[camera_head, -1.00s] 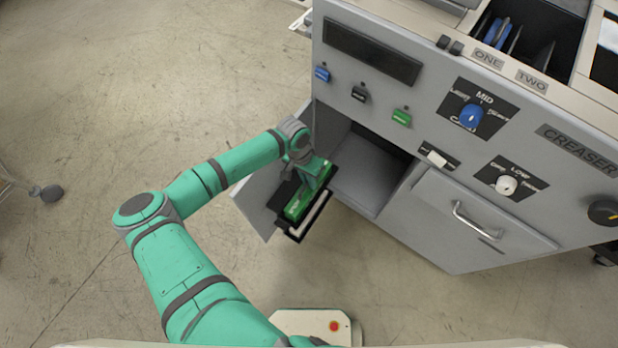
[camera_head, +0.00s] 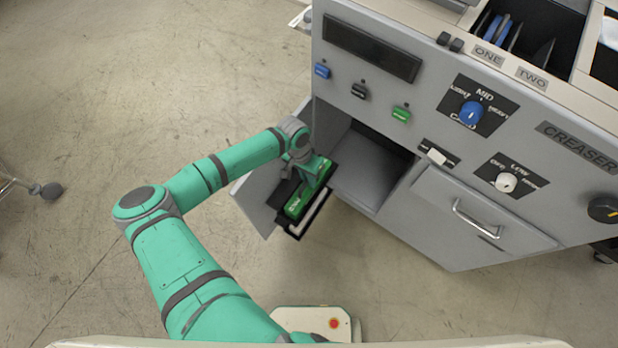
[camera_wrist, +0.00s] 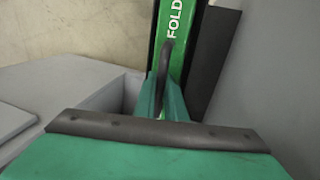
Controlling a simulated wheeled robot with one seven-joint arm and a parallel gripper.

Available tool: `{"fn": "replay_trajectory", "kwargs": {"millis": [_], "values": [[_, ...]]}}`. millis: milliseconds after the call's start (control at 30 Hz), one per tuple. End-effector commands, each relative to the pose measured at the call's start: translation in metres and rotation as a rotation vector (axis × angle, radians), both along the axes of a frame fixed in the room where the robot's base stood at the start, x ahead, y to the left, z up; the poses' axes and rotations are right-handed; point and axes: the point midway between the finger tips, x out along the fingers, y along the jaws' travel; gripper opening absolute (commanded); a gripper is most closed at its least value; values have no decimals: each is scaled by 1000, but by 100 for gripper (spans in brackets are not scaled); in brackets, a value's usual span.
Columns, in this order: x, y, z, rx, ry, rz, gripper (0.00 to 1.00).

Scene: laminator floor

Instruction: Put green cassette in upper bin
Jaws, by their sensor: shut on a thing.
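The green cassette (camera_head: 296,208) stands in a black holder (camera_head: 294,234) at the open door (camera_head: 258,207) of the grey machine. In the wrist view the cassette (camera_wrist: 178,38) shows white letters reading "FOLD" and a dark loop handle. My gripper (camera_head: 314,174) is over the cassette's upper end. It is shut on the cassette, apparently at the handle; the fingertips (camera_wrist: 165,100) are partly hidden in the wrist view. Two open bins labelled ONE and TWO (camera_head: 540,50) are in the machine's top; a blue item (camera_head: 497,30) is in one.
The grey machine (camera_head: 380,110) fills the right, with knobs and small coloured switches on its sloping panel. An open compartment (camera_head: 368,172) lies right of the cassette. A closed drawer with a handle (camera_head: 477,218) is beside it. The floor at left is mostly clear.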

Motion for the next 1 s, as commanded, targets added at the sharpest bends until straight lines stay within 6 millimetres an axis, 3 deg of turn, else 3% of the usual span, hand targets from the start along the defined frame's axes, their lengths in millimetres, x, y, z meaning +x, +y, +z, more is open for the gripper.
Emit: {"fn": "replay_trajectory", "kwargs": {"millis": [767, 800, 867, 1000], "values": [[0, 0, -10, 1, -1, 0, 0], [-1, 0, -10, 1, 0, 0, 15], [-1, 0, -10, 1, 0, 0, 30], [-1, 0, -10, 1, 0, 0, 32]]}}
